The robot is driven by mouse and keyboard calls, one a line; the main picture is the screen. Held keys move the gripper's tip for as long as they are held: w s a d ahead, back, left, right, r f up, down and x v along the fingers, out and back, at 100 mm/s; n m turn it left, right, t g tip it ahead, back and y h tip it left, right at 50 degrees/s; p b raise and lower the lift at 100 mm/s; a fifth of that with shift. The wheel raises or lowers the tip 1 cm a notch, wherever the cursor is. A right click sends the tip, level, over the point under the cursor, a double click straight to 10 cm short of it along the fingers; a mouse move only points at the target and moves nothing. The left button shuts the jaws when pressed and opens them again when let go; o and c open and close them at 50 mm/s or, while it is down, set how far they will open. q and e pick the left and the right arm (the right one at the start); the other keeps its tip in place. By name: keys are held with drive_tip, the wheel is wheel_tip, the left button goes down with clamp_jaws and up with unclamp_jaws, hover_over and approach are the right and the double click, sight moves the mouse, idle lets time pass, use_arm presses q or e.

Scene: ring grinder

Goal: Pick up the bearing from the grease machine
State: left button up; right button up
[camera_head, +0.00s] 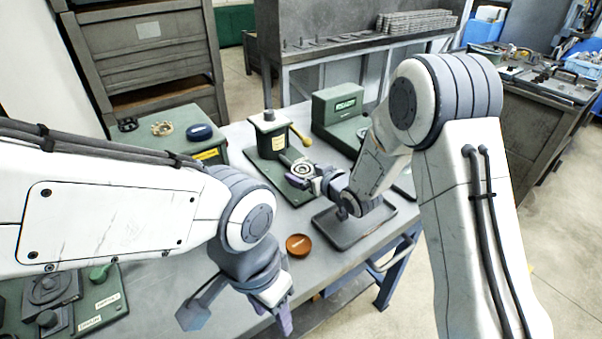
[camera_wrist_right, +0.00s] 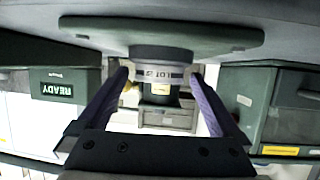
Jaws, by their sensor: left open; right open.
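The grease machine (camera_head: 268,138) is a dark green press with a yellow-knobbed lever on a flat green base. The bearing (camera_head: 303,168), a ringed metal disc, sits on the front part of that base. In the right wrist view, which looks inverted, the bearing (camera_wrist_right: 163,70) shows side-on with a "LOT 12" marking. My right gripper (camera_head: 298,181) is open at the bearing. In the wrist view its purple fingers (camera_wrist_right: 159,78) are on either side of it; I cannot tell whether they touch. My left gripper (camera_head: 283,318) is open, low over the table's front edge, away from the bearing.
A green READY machine (camera_head: 340,112) stands behind right. A dark tray (camera_head: 350,228) lies under my right forearm, and an orange-brown round dish (camera_head: 298,244) is nearer the front. A green box (camera_head: 180,130) bears a brass ring and a blue part. Green fixtures (camera_head: 70,300) sit at lower left.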

drive_tip(key=shift+r, duration=0.1)
drive_tip(key=c, duration=1.5)
drive_tip(key=shift+c, duration=0.2)
